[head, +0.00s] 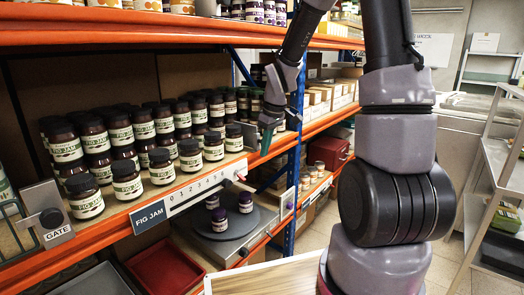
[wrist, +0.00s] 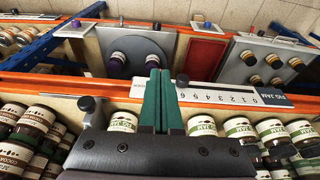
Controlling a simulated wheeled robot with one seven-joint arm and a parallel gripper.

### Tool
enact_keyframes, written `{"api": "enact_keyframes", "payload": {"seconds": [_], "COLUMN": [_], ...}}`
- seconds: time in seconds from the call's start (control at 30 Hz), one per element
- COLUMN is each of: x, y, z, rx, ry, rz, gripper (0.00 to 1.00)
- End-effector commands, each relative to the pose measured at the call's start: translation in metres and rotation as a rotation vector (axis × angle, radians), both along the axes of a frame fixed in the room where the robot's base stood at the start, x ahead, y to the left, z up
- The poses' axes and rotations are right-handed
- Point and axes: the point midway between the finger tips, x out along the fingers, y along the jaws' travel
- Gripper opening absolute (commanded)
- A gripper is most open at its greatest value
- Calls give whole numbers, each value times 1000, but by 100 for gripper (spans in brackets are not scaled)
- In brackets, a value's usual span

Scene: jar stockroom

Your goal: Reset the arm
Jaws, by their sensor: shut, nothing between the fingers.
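My gripper (head: 266,138) is shut and empty, with green fingers. In the head view it hangs from my arm at the right end of the fig jam shelf, just in front of the last jars. In the wrist view the two green fingers (wrist: 160,85) are pressed together and point over the orange shelf edge (wrist: 60,82). Stacked fig jam jars (head: 126,188) with green and white labels fill the shelf on the left. Some of these jars (wrist: 238,130) also show beside the fingers in the wrist view.
A numbered strip (head: 205,184) and a FIG JAM sign (head: 148,217) line the shelf edge; a GATE block (head: 48,213) stands at its left end. Below, a round grey plate (head: 232,222) holds two purple-lidded jars (head: 220,219) beside a red tray (head: 168,266). Floor shows at right.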

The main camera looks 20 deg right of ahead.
Motion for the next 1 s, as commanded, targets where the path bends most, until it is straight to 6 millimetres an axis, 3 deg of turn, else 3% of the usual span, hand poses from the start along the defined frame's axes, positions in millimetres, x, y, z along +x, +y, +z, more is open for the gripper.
{"api": "enact_keyframes", "payload": {"seconds": [0.27, 0.37, 0.47, 0.7, 1.0], "x": [-2, -10, -25, -82, -166], "y": [-1, -4, -9, -19, -25], "z": [7, 28, 61, 142, 206], "rx": [-3, -5, -1, 79, 292], "ry": [-7, -27, -60, -150, -226], "rz": [-16, -73, -173, -469, -791], "gripper": [0, 0, 0, 0, 0]}}
